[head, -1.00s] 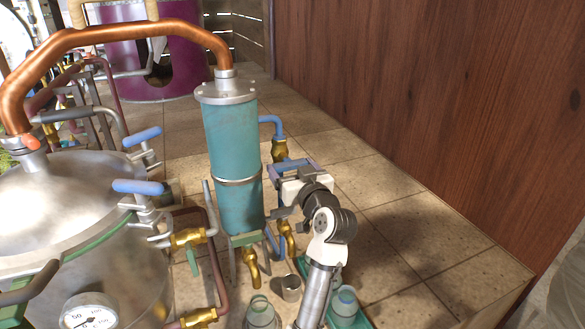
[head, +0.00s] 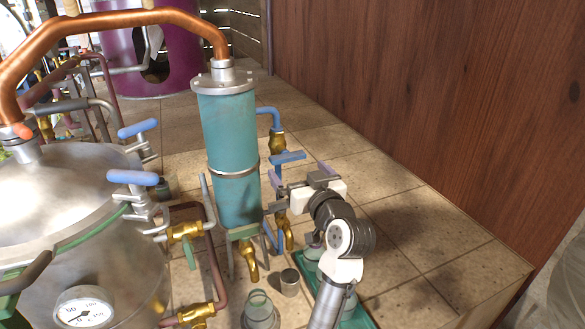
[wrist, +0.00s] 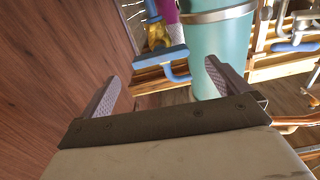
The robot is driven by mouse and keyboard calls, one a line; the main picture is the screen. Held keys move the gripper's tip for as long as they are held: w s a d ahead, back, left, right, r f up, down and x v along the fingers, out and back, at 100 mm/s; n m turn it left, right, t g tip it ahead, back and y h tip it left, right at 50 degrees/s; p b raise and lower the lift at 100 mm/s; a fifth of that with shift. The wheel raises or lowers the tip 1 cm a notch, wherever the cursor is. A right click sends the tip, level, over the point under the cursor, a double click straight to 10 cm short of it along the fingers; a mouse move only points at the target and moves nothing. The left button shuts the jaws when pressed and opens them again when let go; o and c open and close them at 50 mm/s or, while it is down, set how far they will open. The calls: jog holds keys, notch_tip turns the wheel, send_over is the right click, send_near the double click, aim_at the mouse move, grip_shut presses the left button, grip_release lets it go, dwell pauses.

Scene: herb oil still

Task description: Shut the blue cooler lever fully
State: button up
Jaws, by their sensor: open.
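The blue cooler lever (head: 288,157) sits on a brass valve (head: 278,141) in the blue pipe right of the teal cooler (head: 229,135). Its handle lies roughly level, across the upright pipe. In the wrist view the lever (wrist: 160,57) shows beyond and between my fingertips, with the brass valve (wrist: 156,36) behind it. My gripper (head: 274,194) is open and empty, below the lever in the head view and apart from it. The wrist view shows both fingers of my gripper (wrist: 160,80) spread, the right one nearer the teal cooler.
A metal still pot (head: 75,215) with other blue-handled levers (head: 132,177) stands left. A green tray (head: 352,312), a glass jar (head: 259,308) and a small metal cup (head: 290,281) are low near my arm. A wooden wall (head: 430,90) rises at right; tiles beside it are clear.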

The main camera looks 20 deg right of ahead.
jog(key=s+b, duration=0.1)
jog(key=s, duration=0.7)
jog(key=shift+d, duration=0.1)
dwell(1.1)
